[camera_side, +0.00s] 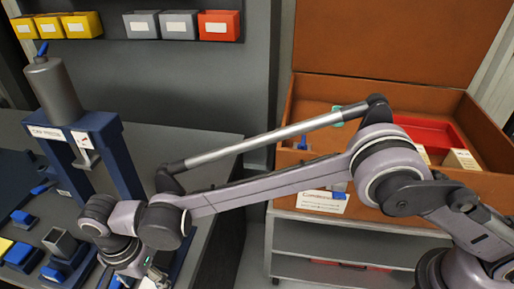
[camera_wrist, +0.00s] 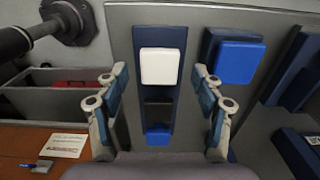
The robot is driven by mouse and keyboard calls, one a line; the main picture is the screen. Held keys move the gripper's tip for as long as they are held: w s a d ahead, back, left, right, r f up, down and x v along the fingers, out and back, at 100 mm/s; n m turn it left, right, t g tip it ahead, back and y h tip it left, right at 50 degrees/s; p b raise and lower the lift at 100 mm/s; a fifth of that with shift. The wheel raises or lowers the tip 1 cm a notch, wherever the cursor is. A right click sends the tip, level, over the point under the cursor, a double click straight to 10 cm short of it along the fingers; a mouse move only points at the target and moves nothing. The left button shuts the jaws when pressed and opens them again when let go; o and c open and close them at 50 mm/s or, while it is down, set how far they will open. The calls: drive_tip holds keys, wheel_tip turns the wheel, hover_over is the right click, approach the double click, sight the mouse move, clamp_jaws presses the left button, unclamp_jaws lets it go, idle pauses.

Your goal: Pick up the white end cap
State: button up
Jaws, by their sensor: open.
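The white end cap (camera_wrist: 161,67) is a rounded white square in the wrist view, on a dark blue strip-like holder (camera_wrist: 168,105). My gripper (camera_wrist: 160,84) is open, with one finger to the left of the cap and one to the right. Gaps show between the cap and both fingers, and nothing is held. In the side view my gripper (camera_side: 150,281) is low at the bottom edge, partly cut off.
A blue cap (camera_wrist: 235,62) sits on a holder right of the white one, close to the right finger. A blue press (camera_side: 75,130) stands at the left. An open orange-brown case (camera_side: 310,178) is on a shelf unit to the right.

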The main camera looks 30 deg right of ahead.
drive_tip(key=shift+f, duration=1.45)
drive_tip(key=shift+c, duration=0.3)
drive_tip(key=c, duration=1)
drive_tip(key=shift+r, duration=0.15)
